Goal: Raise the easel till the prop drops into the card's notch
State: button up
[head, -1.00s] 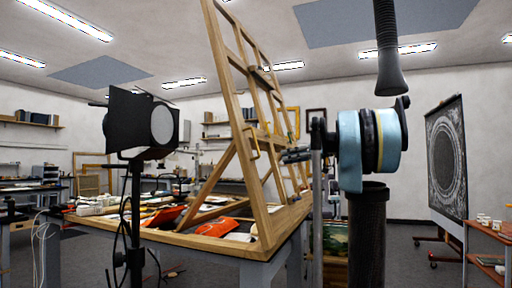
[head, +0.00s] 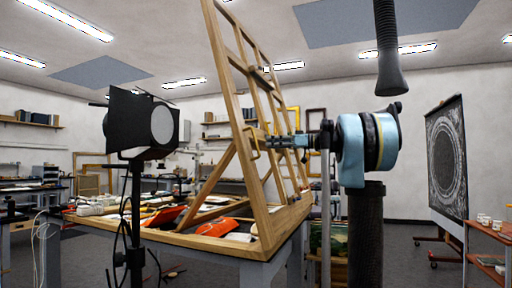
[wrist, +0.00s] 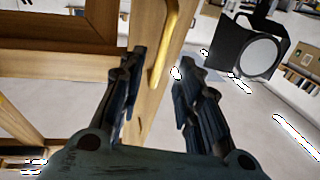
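The wooden easel (head: 240,120) stands tilted up on the table's wooden base frame, and its rail also shows in the wrist view (wrist: 160,95). A brass handle (wrist: 166,45) is fixed to the easel's near side rail; it also shows in the head view (head: 254,146). A diagonal wooden prop (head: 216,172) stands behind the frame. I cannot make out the card's notch. My gripper (head: 272,142) is at the rail beside the handle. In the wrist view its fingers (wrist: 160,72) are apart, with the handle just beyond and between the tips, and nothing held.
A black studio lamp (head: 140,125) on a stand is left of the easel. The table (head: 180,240) carries red-orange packets and papers. A dark hose (head: 388,50) hangs at upper right. A board with a ring pattern (head: 446,158) and a shelf cart (head: 488,248) stand at right.

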aim_at(256, 142)
jog(key=a, duration=0.2)
jog(key=w+a, duration=0.1)
jog(key=a, duration=0.5)
jog(key=shift+w, duration=0.15)
jog(key=shift+d, duration=0.1)
grip_shut()
